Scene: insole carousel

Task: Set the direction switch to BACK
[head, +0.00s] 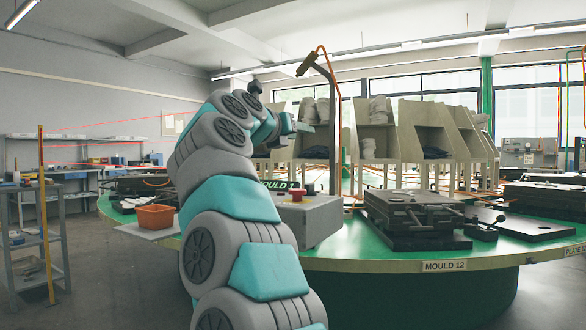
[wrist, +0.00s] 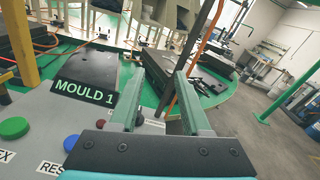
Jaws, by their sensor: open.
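The grey control box (head: 318,218) stands at the near edge of the round green table, partly behind my arm in the head view. Red and dark controls (head: 309,190) show on its top, too small to tell apart. In the wrist view its grey panel (wrist: 35,112) carries a green button (wrist: 14,128), a blue button (wrist: 71,143) and a MOULD 1 display (wrist: 86,92). A dark red round control (wrist: 137,118) shows beside my left finger, with a small unreadable label to its right. I cannot identify the direction switch or its setting. My gripper (wrist: 155,78) is open and empty above the panel.
A black mould (head: 418,213) sits on the green table (head: 350,257) right of the box. Wooden shelves with pale piles (head: 425,125) stand behind. A thin post (head: 333,130) with an orange cable rises near the box. An orange bin (head: 155,217) is left of my arm.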

